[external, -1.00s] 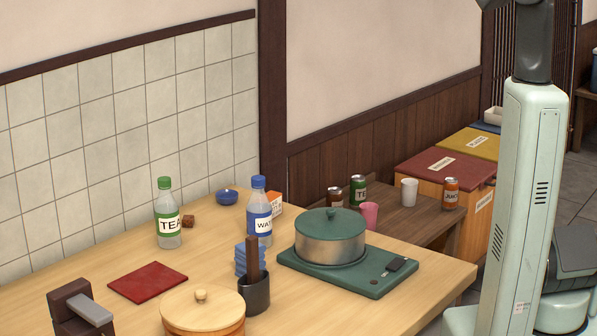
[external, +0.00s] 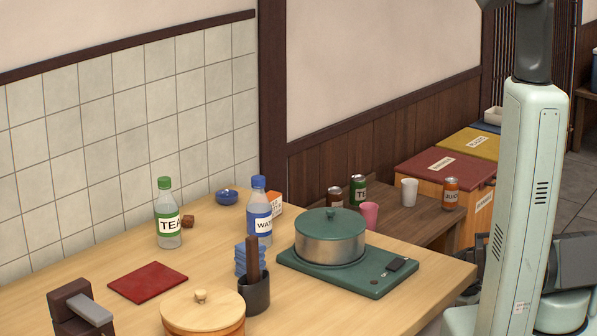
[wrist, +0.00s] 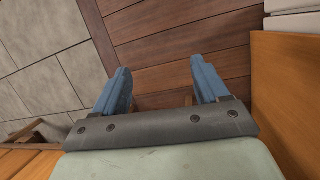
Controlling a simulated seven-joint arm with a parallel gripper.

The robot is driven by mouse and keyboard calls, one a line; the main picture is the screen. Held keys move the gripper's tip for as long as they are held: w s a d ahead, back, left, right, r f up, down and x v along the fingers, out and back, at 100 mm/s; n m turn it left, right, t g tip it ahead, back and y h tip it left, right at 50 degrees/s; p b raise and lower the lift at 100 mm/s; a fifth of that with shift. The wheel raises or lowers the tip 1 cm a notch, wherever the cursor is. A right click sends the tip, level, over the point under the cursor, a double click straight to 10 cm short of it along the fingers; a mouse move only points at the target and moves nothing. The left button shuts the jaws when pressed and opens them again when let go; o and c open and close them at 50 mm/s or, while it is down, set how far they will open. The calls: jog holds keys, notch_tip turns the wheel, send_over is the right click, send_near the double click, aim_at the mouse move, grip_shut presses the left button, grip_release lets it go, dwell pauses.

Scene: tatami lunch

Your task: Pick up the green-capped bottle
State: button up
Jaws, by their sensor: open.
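The green-capped bottle (external: 168,214) stands upright on the wooden table in the external view. It is clear, with a white label reading TEA and a green band. A blue-capped bottle (external: 259,211) labelled as water stands to its right. My gripper (wrist: 162,83) shows in the wrist view with two blue fingers spread apart and nothing between them. It points at a brown plank surface and grey tiles. My gripper's fingers are not visible in the external view, and the bottle is not in the wrist view.
A green pot (external: 330,238) sits on a green portable stove (external: 347,276). A dark utensil holder (external: 255,293), a wooden lidded tub (external: 203,312) and a red mat (external: 148,282) are nearer.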

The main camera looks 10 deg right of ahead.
jog(key=w+a+r+n+t, duration=0.25)
jog(key=w+r, duration=0.55)
jog(key=w, duration=0.5)
jog(key=w+a+r+t, duration=0.1)
jog(key=w+a+r, duration=0.5)
jog(key=a+r, duration=0.25)
jog(key=w+a+r+t, duration=0.1)
jog(key=w+a+r, duration=0.55)
jog(key=a, duration=0.25)
jog(key=s+a+r+n+y, duration=0.15)
jog(key=a+r, duration=0.25)
jog(key=a, duration=0.4)
jog(key=s+a+r+m, duration=0.1)
jog(key=s+a+r, duration=0.1)
jog(key=a+r, duration=0.4)
jog(key=s+a+r+n+y, duration=0.1)
jog(key=a+r, duration=0.2)
jog(key=a, duration=0.6)
jog(key=n+g+y, duration=0.1)
jog(key=n+y, duration=0.1)
jog(key=y, duration=0.3)
send_near(160, 179)
jog(key=x, duration=0.6)
jog(key=shift+s+a+f, duration=0.1)
jog(key=shift+a+f, duration=0.05)
jog(key=shift+f, duration=0.25)
jog(key=shift+x, duration=2.9)
jog(key=shift+r, duration=0.1)
